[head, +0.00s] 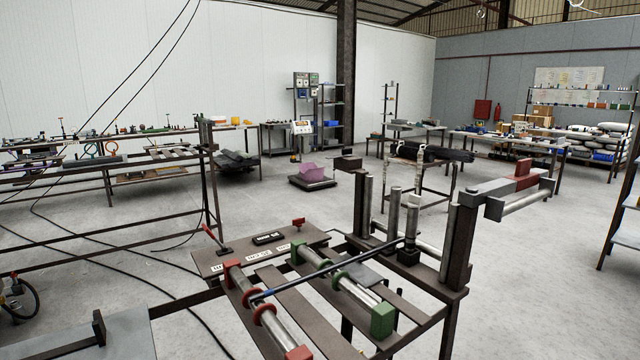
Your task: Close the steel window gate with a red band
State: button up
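A grey steel bar gate (490,190) with a red band (525,180) extends to the right from the top of a dark post (459,245) at the bench's right end. It sticks out beyond the bench frame, with a round steel bar (520,203) along its lower near side. Upright steel cylinders (393,215) stand on the frame left of the post. My gripper is not in view.
The bench carries steel cylinders with red (265,313) and green collars (338,280), a thin rod (330,268) lying across them, and a labelled panel (262,250) with red-handled levers. A black-wrapped rack (430,153) stands behind. Floor right of the bench is clear.

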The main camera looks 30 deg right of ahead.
aim_at(489, 193)
jog(key=z, duration=1.25)
